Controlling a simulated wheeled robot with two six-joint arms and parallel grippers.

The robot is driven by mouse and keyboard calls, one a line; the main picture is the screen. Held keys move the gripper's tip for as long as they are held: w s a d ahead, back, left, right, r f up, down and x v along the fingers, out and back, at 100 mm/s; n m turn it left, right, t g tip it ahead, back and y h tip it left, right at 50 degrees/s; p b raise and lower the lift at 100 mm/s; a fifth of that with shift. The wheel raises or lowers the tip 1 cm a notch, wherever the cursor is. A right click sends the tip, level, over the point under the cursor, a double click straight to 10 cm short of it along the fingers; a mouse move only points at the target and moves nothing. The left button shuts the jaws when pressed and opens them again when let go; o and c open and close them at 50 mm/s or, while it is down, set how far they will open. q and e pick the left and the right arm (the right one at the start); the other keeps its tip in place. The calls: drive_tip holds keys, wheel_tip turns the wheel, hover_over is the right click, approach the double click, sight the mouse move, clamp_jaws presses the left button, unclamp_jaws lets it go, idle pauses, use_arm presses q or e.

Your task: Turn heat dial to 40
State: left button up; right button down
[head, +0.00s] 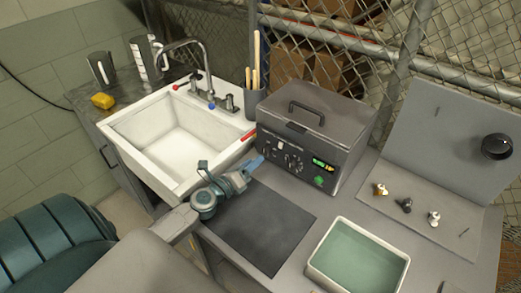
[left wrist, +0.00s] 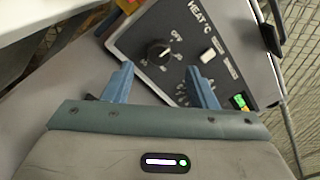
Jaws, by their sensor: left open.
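The heat dial (left wrist: 158,50) is a round black knob under the "HEAT °C" lettering on the dark front panel of a grey tank (head: 312,112). Its setting is too small to read. My left gripper (left wrist: 165,82) is open and empty in the left wrist view, its blue fingers pointing at the panel. The knob shows beyond the gap between the fingertips, apart from them. In the head view my left gripper (head: 256,162) is at the lower left of the panel. My right gripper is not in view.
A white switch (left wrist: 208,55) and a green-lit display (head: 323,164) are on the panel, with a second dial scale partly behind a finger. A dark mat (head: 262,225) and a tray of green liquid (head: 357,257) lie in front. A white sink (head: 178,135) stands left.

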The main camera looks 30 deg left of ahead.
sight(264, 153)
use_arm(q)
drive_tip(key=shift+w+d+f+p, duration=0.15)
drive_tip(key=shift+w+p, duration=0.1)
drive_tip(key=shift+w, duration=0.95)
drive_tip(key=shift+w+d+r+p, duration=0.1)
drive_tip(key=shift+w+p, duration=0.15)
drive_tip(key=shift+w, duration=0.9)
drive_tip(key=c, duration=1)
